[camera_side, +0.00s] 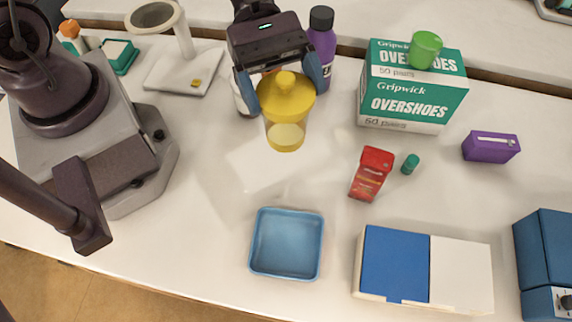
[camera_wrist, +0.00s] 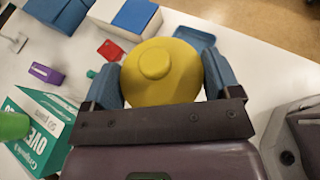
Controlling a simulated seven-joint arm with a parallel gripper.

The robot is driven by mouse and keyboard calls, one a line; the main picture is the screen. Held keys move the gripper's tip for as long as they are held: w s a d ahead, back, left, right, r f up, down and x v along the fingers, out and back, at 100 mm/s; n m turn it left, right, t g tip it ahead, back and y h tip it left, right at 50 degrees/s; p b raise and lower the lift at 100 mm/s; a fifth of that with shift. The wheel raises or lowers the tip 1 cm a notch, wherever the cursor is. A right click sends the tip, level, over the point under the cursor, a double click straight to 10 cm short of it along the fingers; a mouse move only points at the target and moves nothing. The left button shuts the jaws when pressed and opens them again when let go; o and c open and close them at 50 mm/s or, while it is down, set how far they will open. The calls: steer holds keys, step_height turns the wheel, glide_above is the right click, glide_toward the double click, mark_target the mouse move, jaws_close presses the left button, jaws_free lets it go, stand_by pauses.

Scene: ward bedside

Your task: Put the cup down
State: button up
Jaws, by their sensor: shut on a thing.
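The cup (camera_side: 285,137) has a yellow domed lid with a knob and a see-through lower part. My gripper (camera_side: 287,90) is shut on it, with a blue finger on each side of the lid. The cup is upright and looks held above the table; the exact gap below it cannot be told. In the wrist view the yellow lid (camera_wrist: 160,72) fills the space between my fingers (camera_wrist: 163,85) and hides the cup's body.
A blue tray (camera_side: 251,245) lies in front. A green overshoes box (camera_side: 412,105) carries a green cup (camera_side: 425,50). A purple bottle (camera_side: 321,48) and white container (camera_side: 243,95) stand close behind my gripper. A red carton (camera_side: 371,174) lies right. Table below the cup is clear.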

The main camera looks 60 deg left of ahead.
mark_target(284, 132)
step_height(284, 132, down, 10)
steer(key=shift+r, duration=0.1)
stand_by(0.4)
steer(key=o, duration=1)
steer(key=shift+f, duration=0.2)
steer(key=shift+r, duration=0.15)
steer(key=shift+w+a+r, duration=0.1)
steer(key=shift+a+r, duration=0.05)
steer(key=shift+a, duration=0.15)
steer(key=v, duration=1.1)
steer(key=s+a+r+m+t+y, duration=0.2)
steer(key=s+r+m+y, duration=0.1)
steer(key=r, duration=0.4)
steer(key=s+a+r+m+t+y, duration=0.3)
steer(key=r+m+y, duration=0.3)
steer(key=r+m, duration=0.1)
steer(key=s+a+r+m+t+y, duration=0.2)
steer(key=r+m+t+y, duration=0.1)
steer(key=r, duration=0.5)
steer(key=m+y, duration=0.1)
steer(key=m, duration=0.1)
steer(key=shift+s+a+r+m, duration=0.25)
steer(key=shift+s+a+m, duration=0.1)
steer(key=shift+s+m, duration=0.05)
